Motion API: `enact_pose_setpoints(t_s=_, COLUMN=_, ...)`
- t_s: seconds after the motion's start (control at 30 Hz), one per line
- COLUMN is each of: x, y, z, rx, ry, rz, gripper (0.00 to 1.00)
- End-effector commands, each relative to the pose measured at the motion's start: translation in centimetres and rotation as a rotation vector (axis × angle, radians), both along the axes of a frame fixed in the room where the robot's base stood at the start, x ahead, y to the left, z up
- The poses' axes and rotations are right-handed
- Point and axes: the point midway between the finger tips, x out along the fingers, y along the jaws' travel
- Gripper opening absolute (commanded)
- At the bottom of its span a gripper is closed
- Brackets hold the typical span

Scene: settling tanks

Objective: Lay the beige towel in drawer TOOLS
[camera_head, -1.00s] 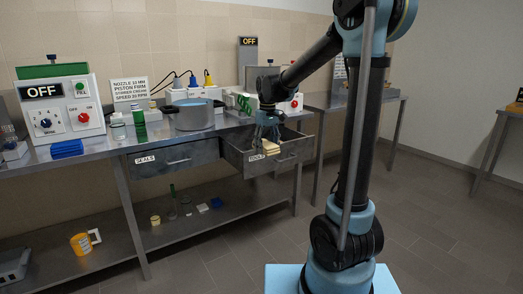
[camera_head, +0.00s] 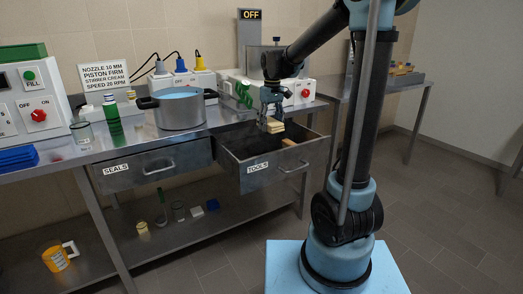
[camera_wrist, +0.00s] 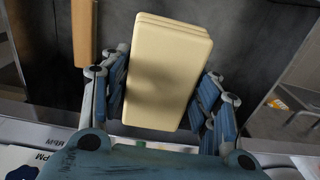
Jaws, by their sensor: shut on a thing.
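The beige towel (camera_head: 270,125) is a folded, layered block; it also fills the middle of the wrist view (camera_wrist: 168,70). My gripper (camera_head: 270,105) is shut on it, with a blue finger on each side, and holds it above the open drawer TOOLS (camera_head: 275,178). The drawer's dark floor shows under the towel in the wrist view (camera_wrist: 235,60). The drawer front carries a TOOLS label and a bar handle. A gap shows between towel and drawer floor in the head view.
An orange-brown object (camera_head: 289,143) lies in drawer TOOLS beside the towel; it also shows in the wrist view (camera_wrist: 85,30). The closed drawer SEALS (camera_head: 150,168) is to the left. A pot (camera_head: 180,108) stands on the counter behind. Much of the drawer floor is bare.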

Motion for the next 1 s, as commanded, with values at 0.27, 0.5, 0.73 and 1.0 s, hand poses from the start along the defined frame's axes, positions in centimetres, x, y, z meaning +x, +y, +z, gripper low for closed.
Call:
enact_pose_setpoints(t_s=0.27, x=0.0, y=0.1, z=-2.3, rx=0.000, ry=0.000, rz=0.001, gripper=0.18)
enact_pose_setpoints(t_s=0.5, x=0.0, y=0.5, z=-7.0, rx=0.000, ry=0.000, rz=0.006, gripper=0.18)
enact_pose_setpoints(t_s=0.73, x=-0.1, y=0.6, z=-11.3, rx=0.000, ry=0.000, rz=0.008, gripper=0.18)
enact_pose_setpoints(t_s=1.0, x=-0.2, y=0.6, z=-13.8, rx=0.000, ry=0.000, rz=0.008, gripper=0.18)
